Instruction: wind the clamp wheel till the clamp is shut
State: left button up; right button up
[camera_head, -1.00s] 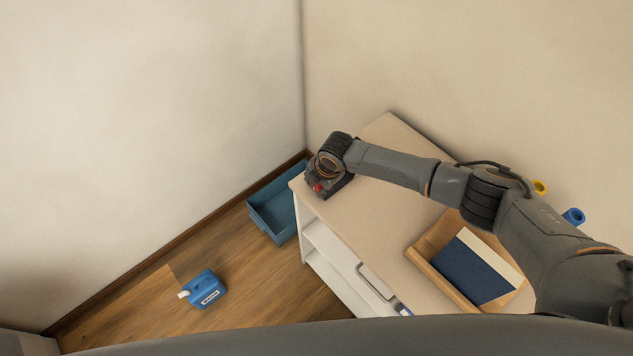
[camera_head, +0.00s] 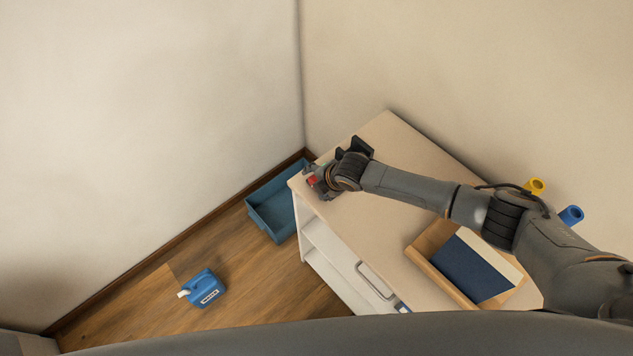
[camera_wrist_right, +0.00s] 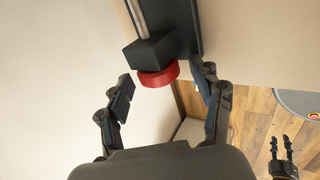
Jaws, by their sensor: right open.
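The clamp's red wheel (camera_wrist_right: 158,74) sits against a black block (camera_wrist_right: 152,49) in the right wrist view. A metal rod (camera_wrist_right: 139,17) runs from the block beside a dark base (camera_wrist_right: 187,25). In the head view the red part of the clamp (camera_head: 312,181) shows at the cabinet's left corner, partly hidden by my right arm. My right gripper (camera_wrist_right: 161,72) is open, with its fingertips on either side of the wheel and gaps visible. How far the clamp's jaws are apart is out of view. My left gripper (camera_wrist_right: 282,146) shows small and apparently open over the floor.
The clamp stands on a pale cabinet (camera_head: 385,222). An open wooden box (camera_head: 433,267) holding a blue and cream item sits nearer its right end. A yellow (camera_head: 535,186) and a blue cylinder (camera_head: 571,215) stand beyond my arm. A blue bin (camera_head: 264,218) and blue jug (camera_head: 204,288) are on the floor.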

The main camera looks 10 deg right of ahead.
jog(key=shift+r, duration=0.1)
jog(key=v, duration=1.2)
